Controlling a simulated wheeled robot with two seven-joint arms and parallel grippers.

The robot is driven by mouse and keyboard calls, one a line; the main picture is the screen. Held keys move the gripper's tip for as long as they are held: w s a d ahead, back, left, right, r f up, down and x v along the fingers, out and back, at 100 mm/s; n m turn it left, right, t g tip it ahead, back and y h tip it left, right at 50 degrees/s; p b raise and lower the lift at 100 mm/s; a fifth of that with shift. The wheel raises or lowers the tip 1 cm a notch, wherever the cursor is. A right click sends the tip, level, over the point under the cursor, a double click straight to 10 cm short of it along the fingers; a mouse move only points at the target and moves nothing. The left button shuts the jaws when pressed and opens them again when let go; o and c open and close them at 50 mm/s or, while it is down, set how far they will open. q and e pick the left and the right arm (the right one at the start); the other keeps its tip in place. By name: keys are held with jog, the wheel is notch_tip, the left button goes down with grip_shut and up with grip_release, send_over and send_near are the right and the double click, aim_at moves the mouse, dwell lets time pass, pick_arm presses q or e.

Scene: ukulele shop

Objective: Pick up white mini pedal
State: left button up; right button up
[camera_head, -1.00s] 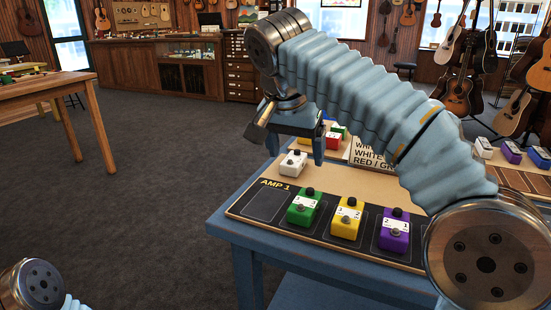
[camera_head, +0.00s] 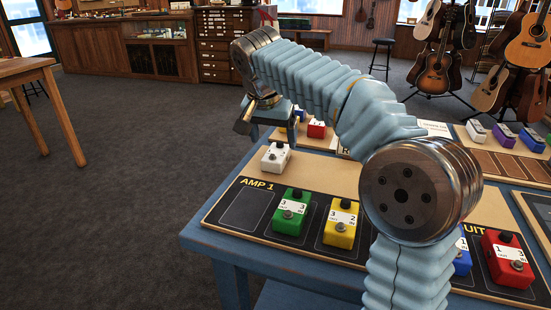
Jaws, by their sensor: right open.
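A white mini pedal (camera_head: 275,158) stands on the wooden board on the blue table, just behind the AMP 1 mat (camera_head: 243,207). My right gripper (camera_head: 268,129) hangs just above and behind it in the picture, open, with nothing seen between its fingers. Part of the gripper is hidden by its own wrist, and I cannot tell its exact height over the pedal. Another white pedal (camera_head: 476,132) stands farther right at the back. My left gripper is out of view.
Green (camera_head: 291,211) and yellow (camera_head: 341,222) pedals stand in mat slots; the leftmost slot is empty. A red pedal (camera_head: 508,258) stands at front right. Another red pedal (camera_head: 317,129) is near the gripper. My right arm hides the table's middle.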

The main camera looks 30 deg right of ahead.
aim_at(276, 152)
jog(key=x, duration=0.5)
jog(key=shift+s, duration=0.25)
jog(key=c, duration=1.2)
